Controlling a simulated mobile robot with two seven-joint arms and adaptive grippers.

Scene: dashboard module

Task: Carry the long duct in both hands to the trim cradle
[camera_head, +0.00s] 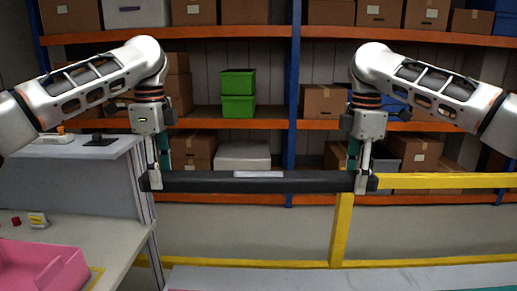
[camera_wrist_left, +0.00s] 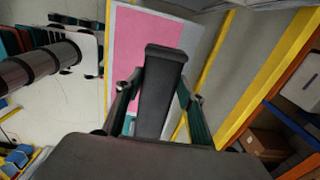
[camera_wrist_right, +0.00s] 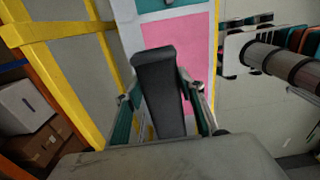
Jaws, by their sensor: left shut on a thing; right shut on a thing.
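The long duct (camera_head: 220,183) is a dark, straight bar with a pale label at its middle. It hangs level in the air in the head view, held near both ends. My left gripper (camera_head: 153,180) is shut on its left end, and my right gripper (camera_head: 363,182) is shut on its right end. In the left wrist view an end of the duct (camera_wrist_left: 162,85) sits between the fingers. In the right wrist view the other end (camera_wrist_right: 158,90) sits between the fingers likewise. I cannot make out the trim cradle for certain in any view.
A yellow rail (camera_head: 440,181) with a post (camera_head: 342,230) stands behind the duct at right. Shelves with cardboard boxes (camera_head: 322,101) and green bins (camera_head: 238,93) fill the back. A table with a pink tray (camera_head: 40,268) is at lower left, beside a grey panel (camera_head: 70,180).

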